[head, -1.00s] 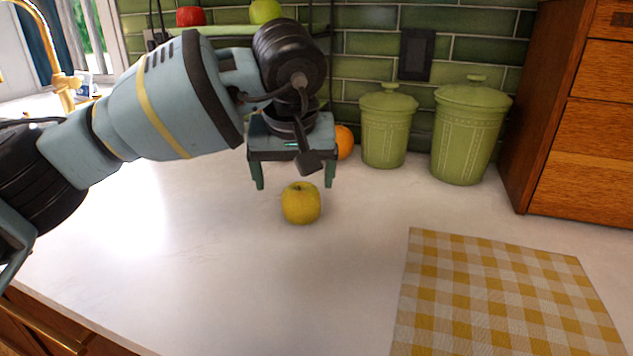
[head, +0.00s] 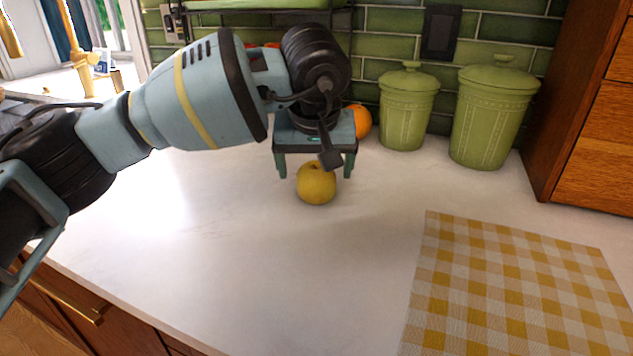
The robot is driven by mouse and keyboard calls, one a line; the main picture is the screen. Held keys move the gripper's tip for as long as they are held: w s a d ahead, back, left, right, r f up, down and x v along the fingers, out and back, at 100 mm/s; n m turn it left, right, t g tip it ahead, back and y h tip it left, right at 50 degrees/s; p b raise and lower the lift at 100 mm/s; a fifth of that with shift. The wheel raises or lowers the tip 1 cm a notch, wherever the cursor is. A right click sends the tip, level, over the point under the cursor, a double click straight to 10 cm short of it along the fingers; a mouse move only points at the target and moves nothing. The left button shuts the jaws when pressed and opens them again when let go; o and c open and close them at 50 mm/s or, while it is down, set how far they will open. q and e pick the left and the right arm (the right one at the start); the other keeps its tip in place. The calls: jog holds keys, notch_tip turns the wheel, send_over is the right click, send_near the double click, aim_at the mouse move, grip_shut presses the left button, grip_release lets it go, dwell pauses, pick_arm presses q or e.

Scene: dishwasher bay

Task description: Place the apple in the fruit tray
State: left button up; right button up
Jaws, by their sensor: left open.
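A yellow apple (head: 316,184) sits on the white counter in the head view. My left gripper (head: 315,166) is open just above and around the back of it, pointing down, with one finger to each side of the apple's upper part. The fingers appear apart from the apple, and the gripper is empty. A green tiered stand, which looks like the fruit tray (head: 230,4), is at the top edge, cut off by the frame and partly hidden behind my left arm. My right gripper is not in view.
An orange (head: 361,121) is behind my gripper. Two green lidded canisters, a smaller one (head: 407,108) and a larger one (head: 494,115), stand by the tiled wall. A yellow checked cloth (head: 515,285) lies at the right. The front-middle counter (head: 290,265) is clear.

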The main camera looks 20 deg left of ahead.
aim_at(317, 168)
pick_arm(q)
jog(key=x, duration=0.3)
jog(key=shift+w+d+f, duration=0.1)
jog(key=shift+w+f, duration=0.1)
jog(key=shift+f, duration=0.05)
jog(key=shift+c, duration=0.5)
jog(key=c, duration=1.2)
jog(key=shift+o, duration=0.2)
jog(key=shift+r, duration=0.1)
